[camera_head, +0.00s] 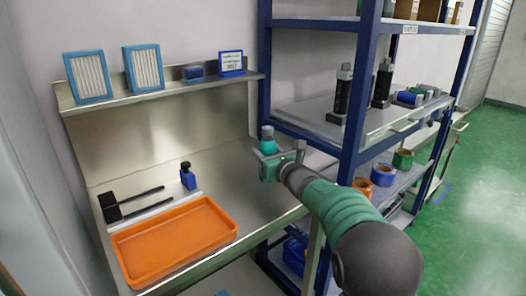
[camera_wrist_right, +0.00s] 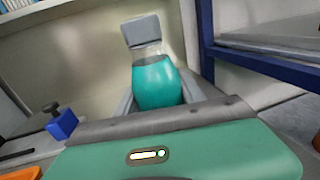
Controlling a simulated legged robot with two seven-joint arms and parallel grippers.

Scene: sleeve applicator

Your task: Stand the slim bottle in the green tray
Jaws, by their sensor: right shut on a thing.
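My right gripper (camera_head: 268,158) is shut on a teal bottle (camera_head: 267,146) with a grey cap, held upright at the right end of the steel bench. In the right wrist view the bottle (camera_wrist_right: 157,84) stands between the grey fingers, slightly tilted in the picture. Its lower end is hidden behind the gripper body. The tray in view is orange (camera_head: 140,275), on the bench's front left, and looks empty; I see no green tray. My left gripper is not in view.
A black tool with long handles (camera_head: 112,208) lies left of the blue bottle. A blue-framed rack (camera_head: 357,100) with black bottles (camera_head: 343,92) and tape rolls (camera_head: 383,174) stands close on the right. A wall shelf (camera_head: 160,92) holds filters. The bench middle is clear.

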